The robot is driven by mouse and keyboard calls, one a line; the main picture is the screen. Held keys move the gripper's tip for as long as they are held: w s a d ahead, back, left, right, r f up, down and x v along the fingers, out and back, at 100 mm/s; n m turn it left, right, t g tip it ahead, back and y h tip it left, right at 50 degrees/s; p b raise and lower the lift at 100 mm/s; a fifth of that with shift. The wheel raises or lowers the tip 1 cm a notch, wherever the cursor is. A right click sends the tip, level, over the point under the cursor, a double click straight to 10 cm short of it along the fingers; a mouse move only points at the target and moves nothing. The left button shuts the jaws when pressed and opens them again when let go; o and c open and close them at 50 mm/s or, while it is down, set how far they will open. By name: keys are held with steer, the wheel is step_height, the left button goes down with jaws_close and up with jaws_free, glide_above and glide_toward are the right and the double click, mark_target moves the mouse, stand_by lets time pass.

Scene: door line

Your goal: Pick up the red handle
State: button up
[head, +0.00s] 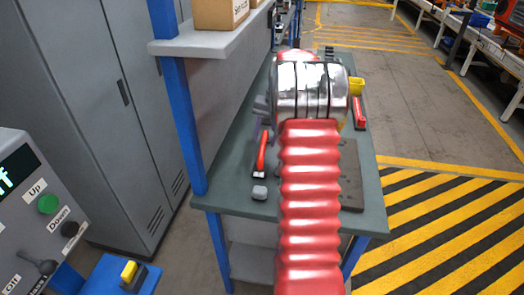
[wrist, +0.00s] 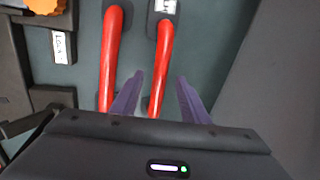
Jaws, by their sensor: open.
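Two long red handles show in the wrist view, side by side. The left handle (wrist: 110,55) lies outside my left finger. The right handle (wrist: 162,55) runs between the fingertips of my gripper (wrist: 161,76). My purple fingers are open, with a gap on both sides of this handle; whether they are at its height I cannot tell. In the head view one red handle (head: 262,152) lies on the bench left of my arm. My gripper is mostly hidden there behind my red ribbed arm.
The grey-green bench (head: 375,200) carries a red item (head: 360,112) and a yellow cup (head: 356,87) to the right of my arm. A blue post (head: 185,130) and a shelf (head: 205,45) with a cardboard box (head: 220,12) stand at left.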

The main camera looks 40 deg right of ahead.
mark_target(264, 143)
steer(key=f, duration=0.4)
steer(key=shift+w+a+f, duration=0.3)
steer(key=shift+f, duration=0.1)
steer(key=shift+c, duration=0.3)
jaws_close()
